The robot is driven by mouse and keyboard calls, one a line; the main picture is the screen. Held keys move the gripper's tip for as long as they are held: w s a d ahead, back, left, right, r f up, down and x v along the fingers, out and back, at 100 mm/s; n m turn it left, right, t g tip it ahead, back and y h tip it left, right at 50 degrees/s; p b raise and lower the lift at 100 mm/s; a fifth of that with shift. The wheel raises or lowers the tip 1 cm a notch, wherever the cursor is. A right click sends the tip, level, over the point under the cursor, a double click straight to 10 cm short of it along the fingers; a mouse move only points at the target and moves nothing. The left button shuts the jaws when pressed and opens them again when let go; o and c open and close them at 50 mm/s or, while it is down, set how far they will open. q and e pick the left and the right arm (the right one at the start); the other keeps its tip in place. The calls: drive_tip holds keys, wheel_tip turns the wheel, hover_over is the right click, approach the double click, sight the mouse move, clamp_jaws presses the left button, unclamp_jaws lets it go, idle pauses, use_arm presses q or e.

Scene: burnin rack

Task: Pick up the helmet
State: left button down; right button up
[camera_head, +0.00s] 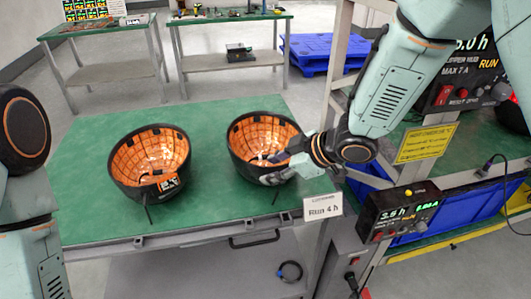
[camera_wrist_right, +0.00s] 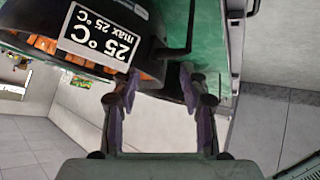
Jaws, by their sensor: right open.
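Two black bowl-shaped helmets with orange grid linings rest open side up on the green table: a left helmet (camera_head: 118,182) and a right helmet (camera_head: 240,172). My right gripper (camera_head: 272,168) is at the near right rim of the right helmet, its fingers partly over the orange inside. In the right wrist view the gripper (camera_wrist_right: 160,80) has its two fingers apart, with a dark helmet (camera_wrist_right: 160,20) close beyond the tips. I cannot tell whether they touch it. My left gripper is out of view.
The green table (camera_head: 90,220) has a handle and a "Run 4 h" tag (camera_head: 322,206) at its front. To the right stand a rack with a control box (camera_head: 400,212), cables and blue bins (camera_head: 465,218). Shelved tables and blue pallets (camera_head: 320,55) stand behind.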

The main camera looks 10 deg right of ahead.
sight(251, 176)
drive_tip(key=b+x, duration=0.1)
drive_tip(key=x, duration=0.5)
drive_tip(key=shift+a, duration=0.1)
drive_tip(key=shift+s+r, duration=0.1)
drive_tip(key=shift+s, duration=0.05)
drive_tip(key=shift+c, duration=0.2)
drive_tip(key=shift+c, duration=0.8)
drive_tip(key=c, duration=0.4)
clamp_jaws()
